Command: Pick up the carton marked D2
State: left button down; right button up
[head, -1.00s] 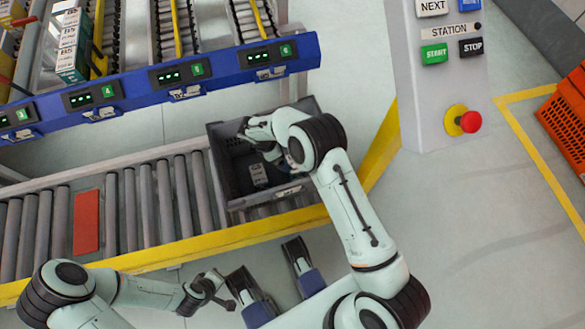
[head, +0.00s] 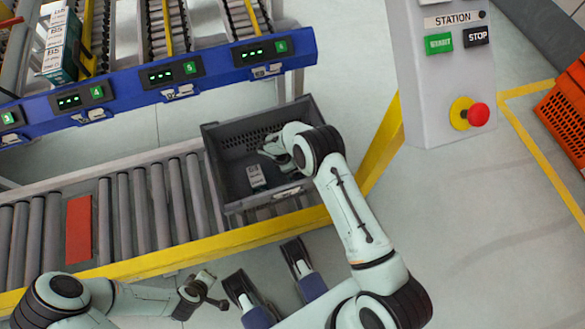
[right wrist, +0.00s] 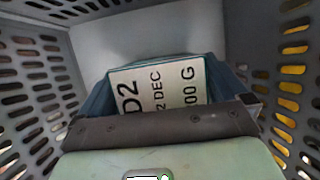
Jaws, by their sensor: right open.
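The carton marked D2 (right wrist: 158,88) shows in the right wrist view, its white label facing the camera and a teal edge behind it. Dark blue sides (right wrist: 97,103) flank the label. In the head view a small pale-labelled carton (head: 255,176) lies in the grey tote (head: 222,137). My right gripper (head: 273,150) is inside the tote, above and beside that carton; its fingertips are hard to make out there. It is open, and I cannot tell whether it touches the carton. My left gripper (head: 212,291) is outside the tote, in front of the conveyor; its jaws are unclear.
The tote stands at the right end of the roller conveyor (head: 140,210), behind its yellow rail (head: 180,257). Tote walls enclose my right gripper. A blue-edged rack (head: 130,98) with cartons stands beyond. A control post (head: 440,90) and orange totes (head: 567,115) are at the right.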

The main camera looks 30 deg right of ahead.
jog(key=shift+d+f, duration=0.15)
jog(key=shift+f, duration=0.25)
jog(key=shift+r, duration=0.1)
jog(key=c, duration=0.8)
jog(key=shift+c, duration=0.2)
